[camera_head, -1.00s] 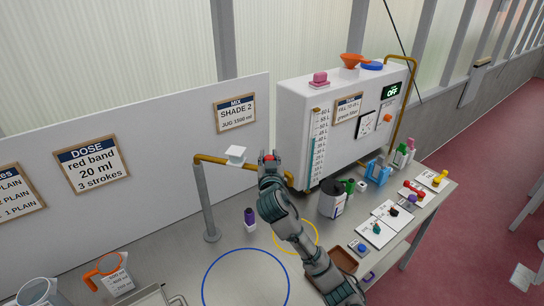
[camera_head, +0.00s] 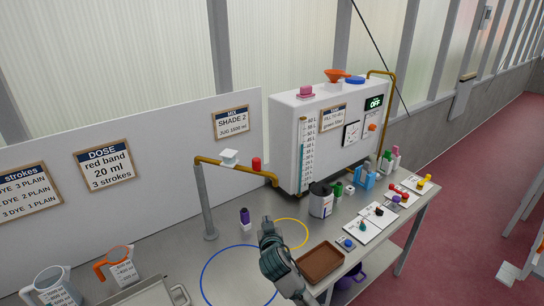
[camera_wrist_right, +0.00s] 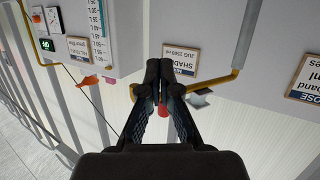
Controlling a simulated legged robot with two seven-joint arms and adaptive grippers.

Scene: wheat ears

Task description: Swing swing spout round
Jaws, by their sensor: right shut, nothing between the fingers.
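The swing spout is a brass pipe (camera_head: 210,160) on a grey post (camera_head: 205,205), reaching right to a down-turned end near the tank. A red knob (camera_head: 256,163) and a white block (camera_head: 229,155) sit on it. The upside-down right wrist view also shows the pipe (camera_wrist_right: 226,80), the white block (camera_wrist_right: 201,98) and the red knob (camera_wrist_right: 163,110), partly hidden behind the fingers. My right gripper (camera_head: 266,222) is shut and empty, below the spout in the head view and apart from it; it also shows in the wrist view (camera_wrist_right: 160,68). My left gripper is not in view.
The white tank (camera_head: 285,135) stands at the back. A blue ring (camera_head: 203,275) and a yellow ring (camera_head: 306,228) mark the bench. A brown tray (camera_head: 320,262), a dark-lidded can (camera_head: 320,200) and a purple-capped bottle (camera_head: 244,218) are near my right arm. Jugs (camera_head: 120,265) stand left.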

